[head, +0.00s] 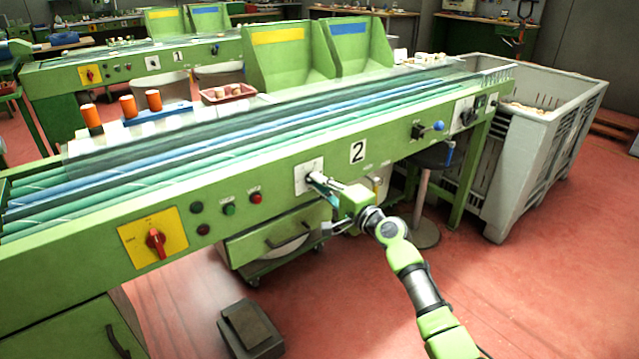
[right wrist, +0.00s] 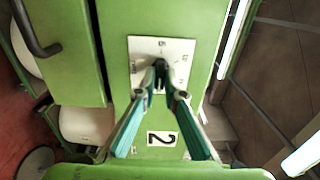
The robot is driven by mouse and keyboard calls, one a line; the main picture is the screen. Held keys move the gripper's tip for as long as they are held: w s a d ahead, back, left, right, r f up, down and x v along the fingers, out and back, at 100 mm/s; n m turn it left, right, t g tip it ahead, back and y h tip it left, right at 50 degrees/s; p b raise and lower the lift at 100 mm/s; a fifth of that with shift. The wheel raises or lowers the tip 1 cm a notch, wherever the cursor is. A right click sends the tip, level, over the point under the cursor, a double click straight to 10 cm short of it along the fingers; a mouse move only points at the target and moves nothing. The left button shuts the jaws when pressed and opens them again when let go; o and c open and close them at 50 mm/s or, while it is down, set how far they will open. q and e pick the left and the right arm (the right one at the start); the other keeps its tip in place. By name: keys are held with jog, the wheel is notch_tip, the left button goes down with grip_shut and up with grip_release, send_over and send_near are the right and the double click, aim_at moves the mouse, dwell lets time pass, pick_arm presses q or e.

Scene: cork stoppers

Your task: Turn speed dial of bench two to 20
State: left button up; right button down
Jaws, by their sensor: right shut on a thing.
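Bench two is a long green conveyor bench (head: 277,165) with a "2" label (head: 357,152) on its front. Left of the label is a white dial plate (head: 302,183), which also shows in the right wrist view (right wrist: 185,48). My right gripper (head: 320,180) reaches it from the front right. In the right wrist view its fingertips (right wrist: 160,72) close together on the small dark dial knob in the middle of the plate. The fingers mostly hide the knob, and the scale marks are too small to read. My left gripper is not in view.
Left of the dial are several push buttons (head: 229,210) and a red switch (head: 156,242) on a yellow plate. A grey crate (head: 520,170) stands at the bench's right end. The red floor in front is mostly clear.

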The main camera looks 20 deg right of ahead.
jog(key=shift+f, duration=0.15)
jog(key=c, duration=2.1)
grip_release()
jog(key=shift+c, duration=0.2)
jog(key=v, duration=1.2)
